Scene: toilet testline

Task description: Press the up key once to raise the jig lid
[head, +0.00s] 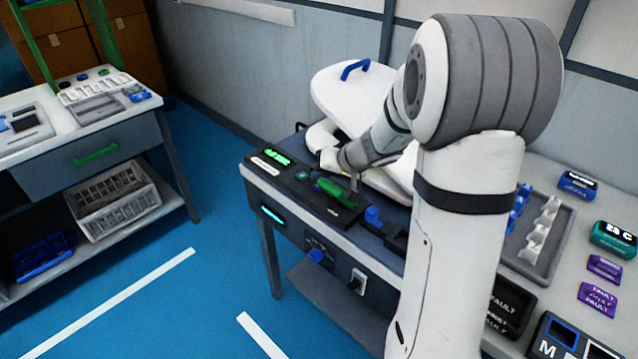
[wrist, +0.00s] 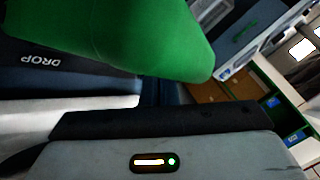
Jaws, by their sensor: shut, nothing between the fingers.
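A white toilet-shaped piece (head: 335,95) with a blue handle (head: 355,69) stands over the bench in the head view; my arm hides part of it. A dark control strip along the bench's front edge carries a green lit display (head: 292,155) and a small teal key (head: 303,175). No key can be read as the up key. My gripper (head: 354,184) is shut and empty, low over the strip, beside a green elongated part (head: 335,192). Contact cannot be told. In the wrist view a large green shape (wrist: 130,35) fills the top, near a dark surface lettered DROP (wrist: 40,58).
Blue parts (head: 374,215) sit right of the gripper on the strip. A grey tray (head: 545,262) with white pieces, and blue, teal and purple labelled blocks (head: 598,300), lie on the bench at right. Another bench (head: 90,165) stands at left, with blue floor between.

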